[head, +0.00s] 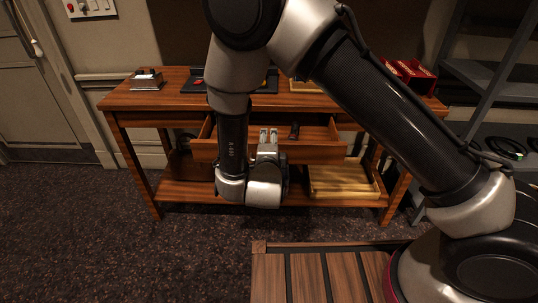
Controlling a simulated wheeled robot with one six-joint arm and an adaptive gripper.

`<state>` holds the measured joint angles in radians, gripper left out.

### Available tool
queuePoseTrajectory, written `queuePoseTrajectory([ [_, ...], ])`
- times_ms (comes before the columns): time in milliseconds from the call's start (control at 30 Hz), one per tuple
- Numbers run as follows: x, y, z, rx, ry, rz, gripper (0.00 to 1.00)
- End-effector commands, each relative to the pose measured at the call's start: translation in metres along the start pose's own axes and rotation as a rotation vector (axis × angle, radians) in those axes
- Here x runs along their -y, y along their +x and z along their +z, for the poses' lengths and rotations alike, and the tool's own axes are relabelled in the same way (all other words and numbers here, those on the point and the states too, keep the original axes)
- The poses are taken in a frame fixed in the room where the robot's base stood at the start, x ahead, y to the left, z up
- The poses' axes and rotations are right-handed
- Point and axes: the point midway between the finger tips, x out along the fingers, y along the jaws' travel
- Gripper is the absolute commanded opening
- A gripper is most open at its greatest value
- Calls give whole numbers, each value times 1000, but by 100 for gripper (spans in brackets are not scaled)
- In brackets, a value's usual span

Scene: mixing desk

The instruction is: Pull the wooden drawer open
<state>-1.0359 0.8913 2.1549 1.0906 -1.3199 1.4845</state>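The wooden drawer (318,155) sticks out from the front of the reddish-brown desk, and its inside shows from above. A small dark object (294,131) shows at the drawer. My gripper (268,136) is at the middle of the drawer front, with its two pale fingers pointing toward the desk over the front's top edge. The fingers look close together, but their gap is too small to read. Any handle is hidden, and I cannot tell whether the fingers touch the drawer.
A wooden tray (343,193) lies on the desk's lower shelf. A small metal box (147,82) and a red rack (408,75) stand on the desktop. A grey metal shelf unit (487,72) is at right. The dark floor at front left is clear.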

Motion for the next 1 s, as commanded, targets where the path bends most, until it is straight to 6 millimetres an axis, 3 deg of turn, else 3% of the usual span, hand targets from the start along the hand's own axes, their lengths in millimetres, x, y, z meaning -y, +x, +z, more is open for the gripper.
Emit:
queuePoseTrajectory([
  [167, 0, 0, 0, 1, 1, 2, 32],
  [233, -4, -1, 1, 4, -6, 6, 20],
  [400, -59, -5, -1, 10, -81, 39, 19],
  [533, -91, -6, -2, 7, -72, 31, 19],
  [667, -87, 4, 1, 0, 3, -1, 19],
  [1000, -87, 59, 0, -1, 4, 0, 19],
])
